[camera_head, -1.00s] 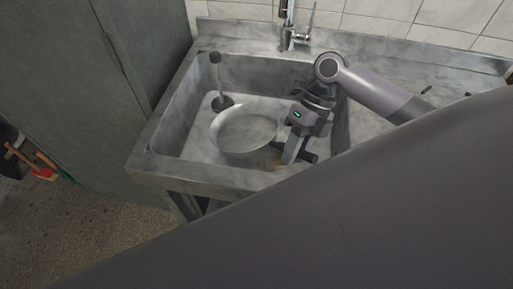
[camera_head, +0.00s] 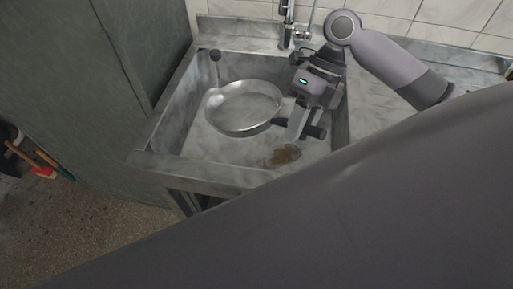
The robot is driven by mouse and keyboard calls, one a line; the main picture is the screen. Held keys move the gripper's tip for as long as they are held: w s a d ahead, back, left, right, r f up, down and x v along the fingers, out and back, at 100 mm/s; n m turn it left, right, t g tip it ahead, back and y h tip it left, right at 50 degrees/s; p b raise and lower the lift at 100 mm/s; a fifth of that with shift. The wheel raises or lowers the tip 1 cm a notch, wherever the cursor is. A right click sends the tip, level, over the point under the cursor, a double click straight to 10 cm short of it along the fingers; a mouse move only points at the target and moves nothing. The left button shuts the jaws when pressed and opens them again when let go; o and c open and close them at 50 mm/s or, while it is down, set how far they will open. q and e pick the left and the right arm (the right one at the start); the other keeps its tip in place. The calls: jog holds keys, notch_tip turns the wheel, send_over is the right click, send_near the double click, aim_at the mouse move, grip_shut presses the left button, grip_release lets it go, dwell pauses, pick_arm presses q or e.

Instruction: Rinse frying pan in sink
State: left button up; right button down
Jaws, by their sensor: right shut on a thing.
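The frying pan (camera_head: 243,107) is a silver round pan with its open side up, inside or just above the grey stone sink (camera_head: 198,136). Its dark handle points right. My right gripper (camera_head: 303,127) reaches in from the right and is shut on that handle. A brown stain or residue (camera_head: 281,156) shows on the sink floor, in front of the gripper and apart from the pan. The faucet (camera_head: 287,25) stands behind the sink, behind and to the right of the pan. My left gripper is not in view.
A dark-ended post (camera_head: 215,57) stands in the sink's back left corner, close to the pan's rim. A grey cabinet (camera_head: 70,80) is at the left. Counter (camera_head: 380,67) and white tiles lie behind. A large grey part of mine hides the lower right.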

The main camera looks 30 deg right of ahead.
jog(key=shift+r, duration=4.2)
notch_tip(320, 180, up, 4)
dwell(0.3)
